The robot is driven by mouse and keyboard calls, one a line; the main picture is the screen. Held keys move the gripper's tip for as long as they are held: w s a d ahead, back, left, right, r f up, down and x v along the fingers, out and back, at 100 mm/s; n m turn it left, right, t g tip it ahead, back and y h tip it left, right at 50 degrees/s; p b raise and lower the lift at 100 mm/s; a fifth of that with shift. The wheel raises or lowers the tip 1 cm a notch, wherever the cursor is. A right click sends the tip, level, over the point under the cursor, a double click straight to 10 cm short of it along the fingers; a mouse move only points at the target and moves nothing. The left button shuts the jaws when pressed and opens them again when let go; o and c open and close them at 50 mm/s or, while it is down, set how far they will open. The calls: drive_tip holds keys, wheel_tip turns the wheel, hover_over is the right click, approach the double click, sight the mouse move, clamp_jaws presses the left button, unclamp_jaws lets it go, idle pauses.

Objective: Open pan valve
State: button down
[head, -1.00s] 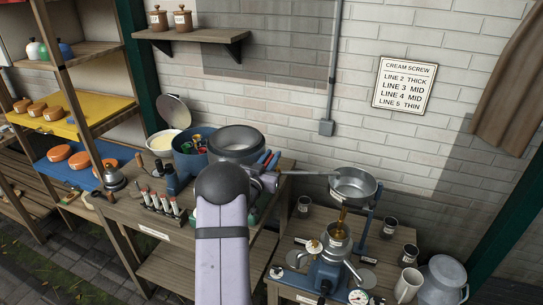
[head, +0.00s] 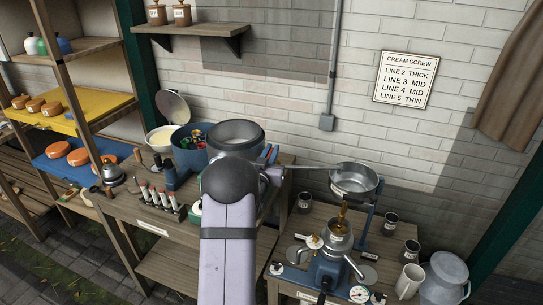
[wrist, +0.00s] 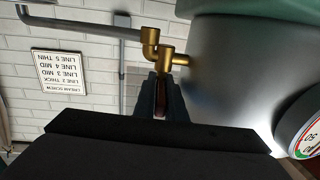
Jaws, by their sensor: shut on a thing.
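A brass valve (wrist: 165,55) sits against a large grey vessel (wrist: 235,75) in the wrist view, which is upside down. A grey pipe (wrist: 85,27) runs from it to a bent end. My gripper (wrist: 160,95) is shut on a thin reddish piece beside the valve, apparently its lever. In the head view my arm hides the fingertips and the valve. The round grey vat (head: 236,132) stands behind my arm. A shallow metal pan (head: 355,180) is on a stand to the right, with the pipe reaching toward it. A golden-brass fitting or stream (head: 342,213) shows below the pan.
A blue separator machine (head: 330,262) stands below the pan, among small labelled cups (head: 390,224). A blue tub of coloured items (head: 190,150) and a rack of tubes (head: 160,200) are left of my arm. A dial gauge (wrist: 305,135) is near my gripper.

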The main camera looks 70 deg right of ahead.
drive_tip(key=n+t+b, duration=0.1)
drive_tip(key=t+b, duration=0.1)
drive_tip(key=shift+s+f+n+t+b, duration=0.15)
drive_tip(key=shift+s+n+t+b, duration=0.05)
drive_tip(key=shift+n+t+b, duration=0.2)
drive_tip(key=n+t+y, duration=0.1)
drive_tip(key=t, duration=0.1)
drive_tip(key=n+t+y+b, duration=0.1)
drive_tip(key=t, duration=0.1)
drive_tip(key=shift+d+r+n, duration=0.15)
drive_tip(key=shift+r+n, duration=0.05)
drive_tip(key=shift+n, duration=0.2)
drive_tip(key=n+t+y, duration=0.1)
drive_tip(key=n+t+y+p, duration=0.1)
drive_tip(key=t, duration=0.1)
drive_tip(key=shift+s+r+n+t+y, duration=0.1)
drive_tip(key=shift+r+n+t+y, duration=0.05)
drive_tip(key=shift+n+t+y, duration=0.2)
drive_tip(key=n+t+y+p, duration=0.1)
drive_tip(key=n+t+y, duration=0.1)
drive_tip(key=n+y, duration=0.1)
drive_tip(key=shift+d+n+t+y, duration=0.1)
drive_tip(key=shift+n+t+y, duration=0.8)
drive_tip(key=shift+y, duration=0.65)
drive_tip(key=shift+n+t+y, duration=0.25)
drive_tip(key=shift+y, duration=0.15)
drive_tip(key=shift+r+n+y, duration=0.1)
drive_tip(key=shift+n+y, duration=0.5)
drive_tip(key=shift+y, duration=0.3)
